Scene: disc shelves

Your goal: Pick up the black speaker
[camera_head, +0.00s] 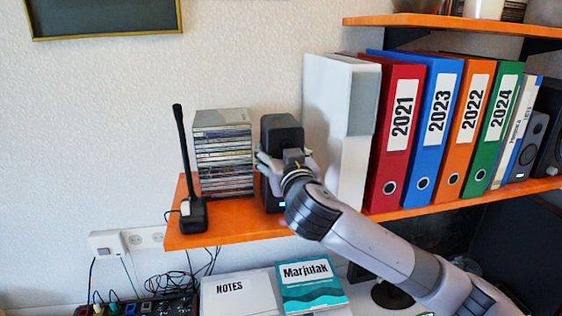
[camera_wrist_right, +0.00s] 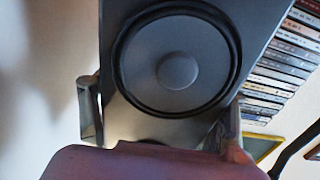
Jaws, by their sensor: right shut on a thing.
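The black speaker (camera_head: 281,126) stands upright on the orange shelf (camera_head: 232,231), between the CD stack and the white box. My right gripper (camera_head: 283,163) is shut on it, with a finger on each side. The gripper and wrist hide much of its front in the head view. In the right wrist view the speaker (camera_wrist_right: 180,70) fills the middle, its round grey cone facing the camera, with the gripper fingers at its left and right sides. Whether its base touches the shelf is hard to tell. My left gripper is not in view.
The CD stack (camera_head: 224,155) is close on the left, with a black antenna device (camera_head: 191,180) beyond it. A white box (camera_head: 335,130) and several binders (camera_head: 395,140) stand on the right. Another speaker (camera_head: 530,145) is at far right. An upper shelf (camera_head: 450,23) overhangs the binders.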

